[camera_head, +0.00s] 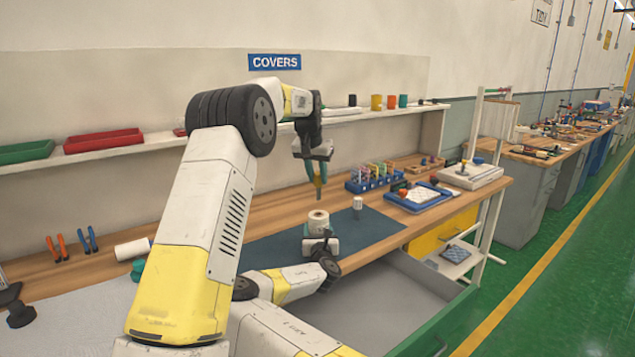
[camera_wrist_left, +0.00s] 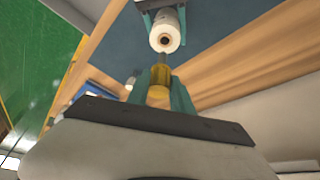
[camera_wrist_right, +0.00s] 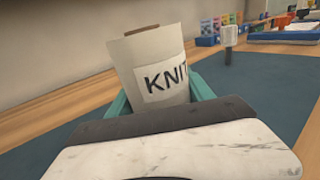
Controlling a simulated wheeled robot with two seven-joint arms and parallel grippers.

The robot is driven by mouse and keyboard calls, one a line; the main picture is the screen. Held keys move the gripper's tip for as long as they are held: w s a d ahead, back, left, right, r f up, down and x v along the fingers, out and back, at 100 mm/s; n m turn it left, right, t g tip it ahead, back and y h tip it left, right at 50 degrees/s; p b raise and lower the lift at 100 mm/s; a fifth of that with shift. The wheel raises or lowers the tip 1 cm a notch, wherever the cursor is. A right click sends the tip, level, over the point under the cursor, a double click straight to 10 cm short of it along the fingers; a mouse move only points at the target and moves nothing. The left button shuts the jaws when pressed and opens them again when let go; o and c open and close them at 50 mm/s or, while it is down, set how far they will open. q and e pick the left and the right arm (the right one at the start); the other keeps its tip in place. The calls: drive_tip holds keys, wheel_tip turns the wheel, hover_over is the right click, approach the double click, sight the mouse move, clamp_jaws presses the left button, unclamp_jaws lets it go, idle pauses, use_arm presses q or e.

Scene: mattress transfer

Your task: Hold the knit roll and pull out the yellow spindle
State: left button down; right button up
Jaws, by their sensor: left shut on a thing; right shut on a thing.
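The white knit roll (camera_head: 318,219) stands upright above the blue-grey mat. Its KNIT label shows in the right wrist view (camera_wrist_right: 163,75). My right gripper (camera_head: 320,245) is shut around the roll's lower part, with its teal fingers on both sides. My left gripper (camera_head: 319,196) is above the roll, pointing down, shut on the yellow spindle (camera_wrist_left: 159,76). The spindle's grey shaft points at the roll's open core in the left wrist view. No shaft stands out of the roll's top in the right wrist view, so the spindle looks clear of it.
A white-topped peg (camera_head: 357,203) stands on the mat (camera_head: 375,228) right of the roll. A blue rack (camera_head: 371,181) and blue tray (camera_head: 419,197) lie farther right. An open grey drawer (camera_head: 390,310) is below the bench edge. A shelf (camera_head: 160,141) runs behind.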

idle(0.3)
drive_tip(key=o, duration=1.8)
drive_tip(key=shift+o, duration=0.2)
